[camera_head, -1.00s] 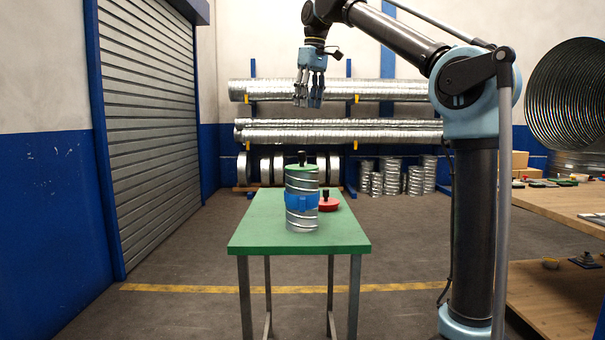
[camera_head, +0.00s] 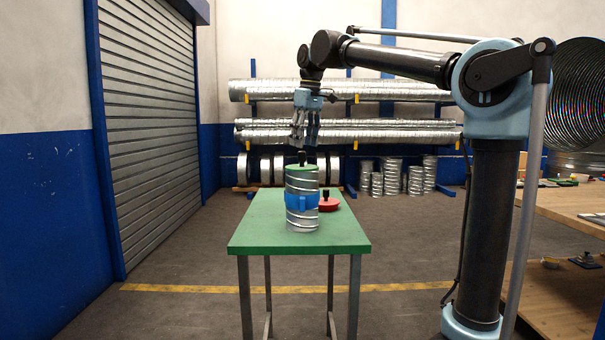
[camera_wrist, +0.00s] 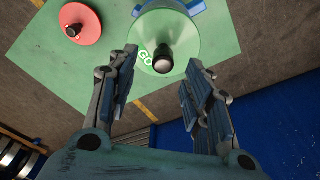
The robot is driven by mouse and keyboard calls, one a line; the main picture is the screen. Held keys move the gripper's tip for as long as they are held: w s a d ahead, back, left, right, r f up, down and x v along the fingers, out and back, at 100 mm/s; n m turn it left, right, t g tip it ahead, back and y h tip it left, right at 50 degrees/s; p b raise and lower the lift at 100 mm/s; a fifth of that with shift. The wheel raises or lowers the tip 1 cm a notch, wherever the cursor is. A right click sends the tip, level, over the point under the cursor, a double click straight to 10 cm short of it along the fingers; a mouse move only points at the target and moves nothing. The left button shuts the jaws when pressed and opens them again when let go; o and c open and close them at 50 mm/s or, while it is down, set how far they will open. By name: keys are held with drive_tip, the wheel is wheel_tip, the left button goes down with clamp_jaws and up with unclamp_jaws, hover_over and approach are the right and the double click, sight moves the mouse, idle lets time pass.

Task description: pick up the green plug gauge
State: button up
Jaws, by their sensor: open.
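The green plug gauge (camera_head: 301,166) sits on top of an upright silver spiral duct (camera_head: 302,215) with a blue band, and its black knob points up. In the wrist view the green gauge (camera_wrist: 181,32) shows as a disc with "GO" on it and the knob between my fingers' lines, beyond the fingertips. My gripper (camera_head: 306,144) is open and empty, pointing down just above the knob; its two fingers stand apart in the wrist view (camera_wrist: 160,75). The lower part of the gauge is hidden inside the duct.
A red gauge (camera_head: 328,204) with a black knob lies on the green table (camera_head: 262,236), right of the duct. A wooden bench (camera_head: 570,210) stands at the right. Duct racks (camera_head: 350,130) line the back wall. The table's front is clear.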

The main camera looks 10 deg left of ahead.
sight(302, 152)
drive_tip(key=shift+w+a+f, duration=0.1)
drive_tip(key=shift+a+f, duration=0.15)
drive_tip(key=shift+f, duration=1)
drive_tip(key=shift+a+f, duration=0.2)
drive_tip(key=shift+f, duration=1.05)
clamp_jaws()
